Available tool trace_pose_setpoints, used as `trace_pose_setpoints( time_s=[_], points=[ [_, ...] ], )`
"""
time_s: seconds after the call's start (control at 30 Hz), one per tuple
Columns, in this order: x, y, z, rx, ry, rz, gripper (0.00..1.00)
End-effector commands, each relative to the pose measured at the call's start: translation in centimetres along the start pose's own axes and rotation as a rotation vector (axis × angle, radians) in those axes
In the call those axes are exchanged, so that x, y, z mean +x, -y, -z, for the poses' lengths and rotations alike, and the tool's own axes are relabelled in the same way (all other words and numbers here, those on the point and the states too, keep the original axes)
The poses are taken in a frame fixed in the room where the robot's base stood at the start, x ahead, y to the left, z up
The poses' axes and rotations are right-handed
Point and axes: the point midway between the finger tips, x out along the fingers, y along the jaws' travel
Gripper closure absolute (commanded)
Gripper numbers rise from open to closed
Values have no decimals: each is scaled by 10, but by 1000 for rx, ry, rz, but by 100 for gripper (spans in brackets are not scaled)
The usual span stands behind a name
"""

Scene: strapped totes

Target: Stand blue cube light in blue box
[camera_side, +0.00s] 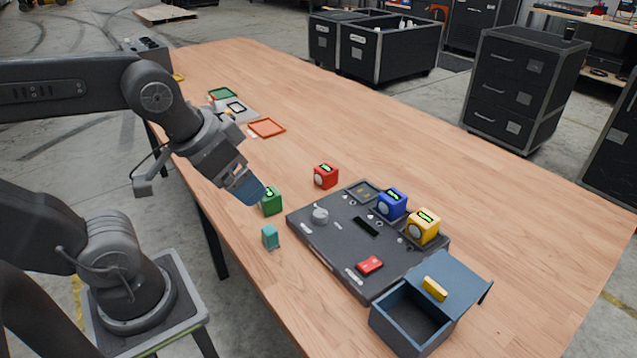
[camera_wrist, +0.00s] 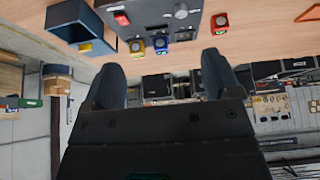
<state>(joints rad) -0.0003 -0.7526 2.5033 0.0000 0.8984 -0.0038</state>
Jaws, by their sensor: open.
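The blue cube light (camera_side: 392,204), with a lit green display on top and a round pale face, stands on the far edge of the dark control panel. It also shows in the wrist view (camera_wrist: 160,45), beyond my fingers. The blue box (camera_side: 404,325) sits at the near right end of the panel. Its left compartment is open and looks empty; a blue lid with a yellow handle (camera_side: 434,289) lies at its right side. The box shows in the wrist view (camera_wrist: 54,24) at upper left. My gripper (camera_side: 250,188) is open and empty, above the table's near edge, well left of the blue cube.
A yellow cube light (camera_side: 423,226) stands close beside the blue one. A red cube (camera_side: 326,176), green cube (camera_side: 271,201) and teal block (camera_side: 270,237) stand left of the panel (camera_side: 345,262). The panel bears a knob and red button. The table's far right is clear.

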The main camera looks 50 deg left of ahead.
Motion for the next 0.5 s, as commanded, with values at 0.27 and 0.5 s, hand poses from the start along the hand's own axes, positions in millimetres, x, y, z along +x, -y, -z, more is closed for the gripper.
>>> trace_pose_setpoints(
  time_s=[0.27, 0.5],
  points=[
    [0, 0, 1, 3, 1, 0, 17],
    [1, -2, 40, 4, 33, -2, 17]
  ],
)
